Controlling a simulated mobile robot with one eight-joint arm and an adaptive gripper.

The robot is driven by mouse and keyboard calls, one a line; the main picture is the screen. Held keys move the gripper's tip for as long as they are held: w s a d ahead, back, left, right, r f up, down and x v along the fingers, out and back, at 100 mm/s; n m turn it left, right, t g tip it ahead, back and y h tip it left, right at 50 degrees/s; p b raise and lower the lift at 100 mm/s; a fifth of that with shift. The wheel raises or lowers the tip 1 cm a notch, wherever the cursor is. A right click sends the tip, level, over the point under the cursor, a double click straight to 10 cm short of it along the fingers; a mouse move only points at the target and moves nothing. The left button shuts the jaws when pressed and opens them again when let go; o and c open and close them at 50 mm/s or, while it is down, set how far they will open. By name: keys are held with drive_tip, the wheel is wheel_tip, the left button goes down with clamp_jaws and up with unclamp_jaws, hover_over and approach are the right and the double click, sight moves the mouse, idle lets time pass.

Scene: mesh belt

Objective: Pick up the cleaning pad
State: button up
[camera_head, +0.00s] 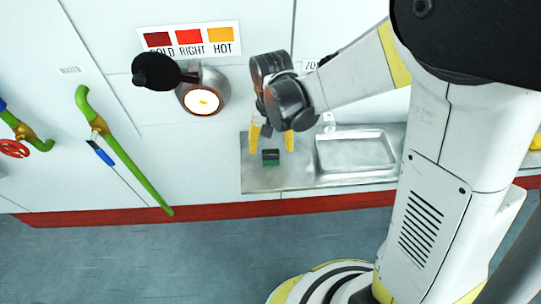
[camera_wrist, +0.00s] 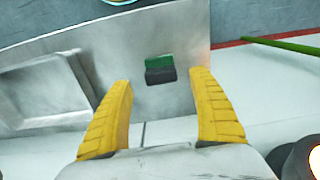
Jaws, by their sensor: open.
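The cleaning pad (camera_head: 270,158) is a small block, dark on one part and green on the other. It lies on the flat metal counter (camera_head: 258,180), left of the sink basin. In the wrist view the pad (camera_wrist: 160,69) lies beyond my fingertips, between their lines. My gripper (camera_head: 272,138) has two yellow fingers, spread apart with nothing between them. It hangs over the counter near the pad; in the wrist view the gripper (camera_wrist: 162,78) shows both fingers apart from the pad.
The sink basin (camera_head: 355,152) is right of the pad. A round lamp (camera_head: 203,100) and a sign with coloured squares (camera_head: 190,38) are on the white wall. A green pipe (camera_head: 130,165) with a blue part stands at left. The floor in front is clear.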

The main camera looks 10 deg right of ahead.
sight(271, 152)
wheel_tip(271, 152, down, 5)
drive_tip(key=shift+w+a+r+b, duration=0.1)
drive_tip(key=shift+r+b, duration=0.05)
drive_tip(key=shift+b, duration=1)
drive_tip(key=shift+r, duration=0.1)
drive_tip(key=c, duration=1.4)
drive_tip(key=shift+o, duration=0.2)
wheel_tip(271, 152, up, 10)
drive_tip(key=p, duration=0.4)
drive_tip(key=shift+p, duration=0.3)
